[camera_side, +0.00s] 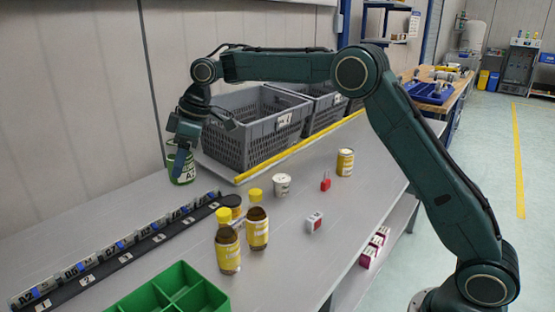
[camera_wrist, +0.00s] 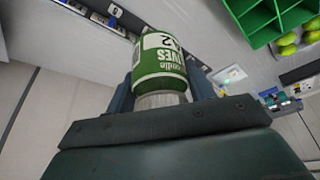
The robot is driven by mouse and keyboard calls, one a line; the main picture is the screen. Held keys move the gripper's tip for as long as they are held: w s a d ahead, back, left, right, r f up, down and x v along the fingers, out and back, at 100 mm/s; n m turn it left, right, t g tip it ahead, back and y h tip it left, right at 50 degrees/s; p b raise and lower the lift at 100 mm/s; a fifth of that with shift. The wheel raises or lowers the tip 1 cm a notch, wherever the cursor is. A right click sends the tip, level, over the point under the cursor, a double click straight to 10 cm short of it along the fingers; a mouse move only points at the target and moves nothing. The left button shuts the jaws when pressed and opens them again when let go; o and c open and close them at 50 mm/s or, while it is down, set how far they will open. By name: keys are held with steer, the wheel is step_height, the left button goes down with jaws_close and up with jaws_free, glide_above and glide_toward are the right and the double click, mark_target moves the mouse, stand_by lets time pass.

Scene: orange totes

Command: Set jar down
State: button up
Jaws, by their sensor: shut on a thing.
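The jar (camera_side: 182,170) is green with a white label and shows at the left in the side view, by the back of the table near the wall. It looks about upright. My gripper (camera_side: 179,153) points down from above and is shut on the jar. In the wrist view the jar (camera_wrist: 158,62) sits between the two fingers of my gripper (camera_wrist: 163,84), its label reading partly upside down. I cannot tell whether its base touches the table (camera_side: 120,207).
A grey crate (camera_side: 237,147) stands just right of the jar, behind a yellow strip. A black rack with labelled slots (camera_side: 110,258) runs along the left. Several yellow-labelled jars (camera_side: 257,230), a white cup (camera_side: 281,185) and a green divided tray (camera_side: 175,290) stand nearer the front.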

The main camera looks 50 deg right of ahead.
steer(key=s+d+m+t+h, duration=0.2)
steer(key=d+m, duration=0.8)
steer(key=d, duration=2.6)
steer(key=s+d+m+g+h, duration=0.1)
steer(key=s+d+m+h, duration=0.15)
steer(key=s+d, duration=0.6)
steer(key=s+d+m+h, duration=0.1)
steer(key=s+d+m, duration=0.35)
steer(key=d, duration=0.65)
steer(key=s+d+m+g+h, duration=0.1)
steer(key=s+d+m, duration=0.1)
steer(key=s+d, duration=0.7)
step_height(320, 180, down, 15)
steer(key=w+d, duration=0.1)
steer(key=shift+w+f, duration=0.15)
steer(key=shift+d+f, duration=0.1)
steer(key=shift+f, duration=2.05)
steer(key=shift+f, duration=0.15)
